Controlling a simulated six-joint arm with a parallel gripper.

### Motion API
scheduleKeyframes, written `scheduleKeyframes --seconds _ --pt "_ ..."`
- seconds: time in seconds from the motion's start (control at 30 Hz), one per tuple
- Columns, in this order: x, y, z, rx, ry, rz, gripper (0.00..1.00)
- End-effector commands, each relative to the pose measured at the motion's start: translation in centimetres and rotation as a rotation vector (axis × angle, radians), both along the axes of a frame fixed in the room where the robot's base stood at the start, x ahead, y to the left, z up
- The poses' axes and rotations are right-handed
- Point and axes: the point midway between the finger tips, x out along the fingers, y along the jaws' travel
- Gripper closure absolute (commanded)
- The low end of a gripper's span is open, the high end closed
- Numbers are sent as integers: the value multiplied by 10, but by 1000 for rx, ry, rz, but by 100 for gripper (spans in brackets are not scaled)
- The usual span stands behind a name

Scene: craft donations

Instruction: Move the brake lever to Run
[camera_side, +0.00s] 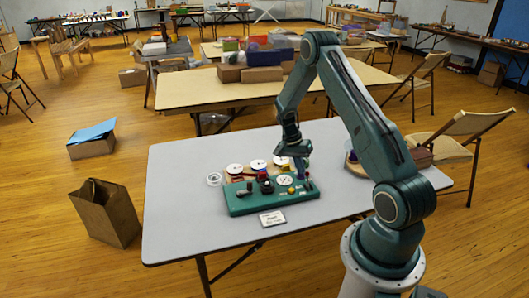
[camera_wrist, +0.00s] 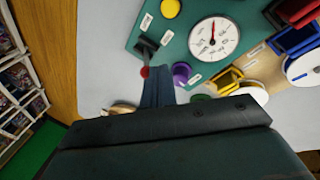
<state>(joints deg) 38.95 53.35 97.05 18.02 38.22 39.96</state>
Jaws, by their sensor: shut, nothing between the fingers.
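A green control panel (camera_side: 245,207) lies on the grey table; it also fills the upper middle of the wrist view (camera_wrist: 185,45). A dark lever with a red knob (camera_wrist: 145,72) is at the panel's edge in the wrist view, beside small white labels. I cannot read which label is Run. My gripper (camera_side: 299,172) is low over the panel's right end. In the wrist view its shut fingers (camera_wrist: 158,90) are right beside the red knob; I cannot tell whether they touch it. Nothing is held.
The panel carries a white dial (camera_wrist: 214,38), a yellow button (camera_wrist: 170,8) and a purple knob (camera_wrist: 181,72) close to the fingers. White spools (camera_wrist: 305,66) and coloured bins (camera_wrist: 291,38) stand beside it. A white card (camera_side: 272,219) lies in front. The table's left side is clear.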

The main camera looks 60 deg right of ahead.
Motion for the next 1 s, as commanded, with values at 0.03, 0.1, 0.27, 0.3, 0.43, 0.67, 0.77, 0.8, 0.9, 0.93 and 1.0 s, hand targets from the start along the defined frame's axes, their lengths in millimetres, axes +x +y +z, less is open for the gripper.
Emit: scheduleKeyframes --seconds 0.03,0.1,0.27,0.3,0.43,0.67,0.77,0.8,0.9,0.93,1.0 --pt "-1 1 1 -7 -7 1 100" --pt "-2 2 1 -17 -16 1 100" --pt "-5 4 3 -52 -51 1 100" --pt "-6 5 3 -61 -60 1 100" --pt "-8 8 5 -93 -93 1 100" --pt "-12 12 6 -142 -141 1 100" --pt "-13 13 6 -163 -162 0 100" --pt "-14 14 6 -170 -169 0 100" --pt "-16 16 7 -193 -192 1 100" --pt "-17 17 7 -205 -204 1 100" --pt "-18 18 7 -234 -233 2 100"
